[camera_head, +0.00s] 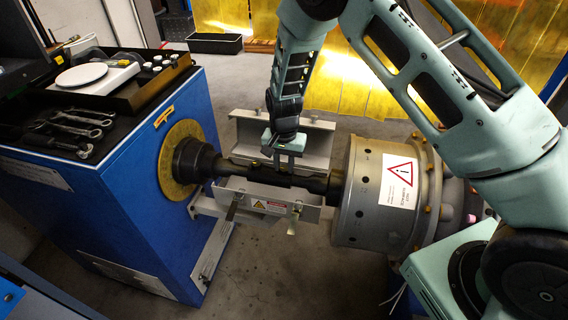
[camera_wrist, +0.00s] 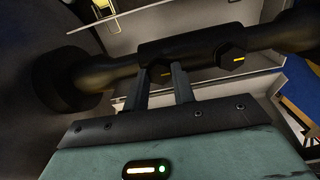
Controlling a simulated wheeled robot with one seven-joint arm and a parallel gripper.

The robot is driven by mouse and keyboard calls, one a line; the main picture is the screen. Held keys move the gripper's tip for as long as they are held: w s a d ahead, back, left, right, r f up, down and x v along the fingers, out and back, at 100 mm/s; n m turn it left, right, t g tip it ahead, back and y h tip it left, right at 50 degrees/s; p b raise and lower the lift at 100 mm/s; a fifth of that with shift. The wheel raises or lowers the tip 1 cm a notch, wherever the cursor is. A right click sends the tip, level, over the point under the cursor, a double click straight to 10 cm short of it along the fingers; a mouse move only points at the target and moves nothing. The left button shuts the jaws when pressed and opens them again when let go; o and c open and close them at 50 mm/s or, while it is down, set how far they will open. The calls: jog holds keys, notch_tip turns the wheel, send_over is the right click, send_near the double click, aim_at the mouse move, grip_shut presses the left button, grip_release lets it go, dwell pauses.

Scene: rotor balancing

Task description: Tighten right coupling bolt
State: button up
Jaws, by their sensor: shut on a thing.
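A dark shaft with a thicker coupling sleeve (camera_head: 312,183) runs between the blue machine and the grey rotor drum. The sleeve (camera_wrist: 195,48) also shows in the wrist view. My gripper (camera_head: 291,164) points down at the sleeve's right part, on the drum side. In the wrist view its two fingers (camera_wrist: 161,80) are shut on the right coupling bolt (camera_wrist: 160,73), one on each side of its dark hex head. The left coupling bolt (camera_wrist: 231,56), a dark hex head with a yellow mark, stands free on the same sleeve; it also shows in the head view (camera_head: 255,163).
Open guard halves flank the shaft, one behind (camera_head: 310,135) and one in front (camera_head: 262,199) with a warning label. The blue machine (camera_head: 130,200) carries wrenches (camera_head: 75,122) and a white scale (camera_head: 82,76). The rotor drum (camera_head: 355,190) stands close at the right.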

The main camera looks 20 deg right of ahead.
aim_at(284, 168)
jog(key=o, duration=1)
jog(key=shift+r, duration=0.1)
notch_tip(284, 168, up, 17)
jog(key=shift+r+b, duration=0.15)
jog(key=shift+b, duration=0.4)
jog(key=s+a+r+n+y, duration=0.1)
jog(key=s+a+r+n, duration=0.25)
jog(key=s, duration=0.55)
jog(key=s+a+r+n, duration=0.2)
jog(key=s+a+n, duration=0.25)
jog(key=s, duration=0.45)
jog(key=s+n, duration=0.2)
jog(key=s, duration=0.3)
jog(key=s+d+n, duration=0.1)
jog(key=s+n, duration=0.1)
jog(key=s, duration=0.3)
jog(key=s+n, duration=0.2)
jog(key=s, duration=0.3)
jog(key=shift+d+f+n, duration=0.1)
jog(key=shift+d+n, duration=0.1)
jog(key=shift+n, duration=0.1)
